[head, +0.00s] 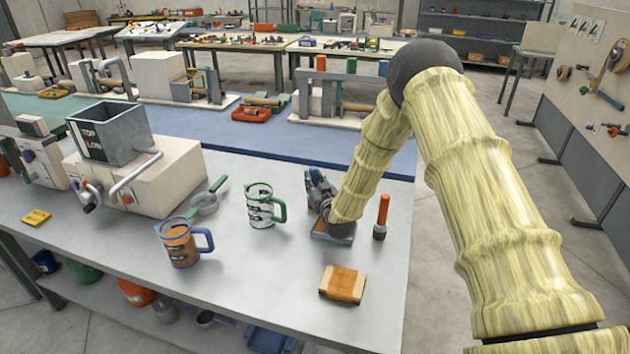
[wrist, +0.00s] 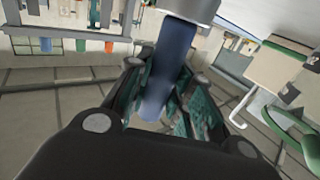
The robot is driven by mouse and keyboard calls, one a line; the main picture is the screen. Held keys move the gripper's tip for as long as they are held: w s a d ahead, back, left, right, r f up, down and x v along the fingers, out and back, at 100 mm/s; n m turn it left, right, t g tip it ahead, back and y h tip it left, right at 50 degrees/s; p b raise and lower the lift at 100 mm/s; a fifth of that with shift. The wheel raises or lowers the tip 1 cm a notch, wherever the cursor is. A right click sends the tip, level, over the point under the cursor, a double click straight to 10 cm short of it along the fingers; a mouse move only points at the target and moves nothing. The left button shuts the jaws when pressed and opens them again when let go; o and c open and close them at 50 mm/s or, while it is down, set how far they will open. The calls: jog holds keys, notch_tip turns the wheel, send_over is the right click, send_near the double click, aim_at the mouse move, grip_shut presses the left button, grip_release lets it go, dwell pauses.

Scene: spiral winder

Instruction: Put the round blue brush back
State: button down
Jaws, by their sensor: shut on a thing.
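The round blue brush shows in the wrist view as a smooth blue cylinder (wrist: 172,58) between the fingers. My gripper (wrist: 160,105) is shut on it, with a dark green finger on each side. The cylinder's upper end in that view meets a pale grey round part at the picture's edge; I cannot tell whether that part belongs to the brush. In the head view my gripper (head: 320,190) is low over the right part of the grey table, and my arm hides most of it.
A flat brown pad with a bluish edge (head: 334,238) lies under my wrist. An upright orange-handled tool (head: 381,215) stands close to its right. A green-handled mug (head: 262,206), a blue-handled mug (head: 180,243) and an orange-brown block (head: 343,284) are nearby. The table's front right corner is clear.

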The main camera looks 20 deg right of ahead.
jog(key=c, duration=1.3)
grip_release()
jog(key=shift+o, duration=0.2)
jog(key=shift+r, duration=0.1)
jog(key=s+b, duration=0.1)
jog(key=s, duration=0.3)
jog(key=s+b, duration=0.1)
jog(key=s, duration=0.3)
jog(key=s+b, duration=0.1)
jog(key=s, duration=0.3)
jog(key=shift+d, duration=0.25)
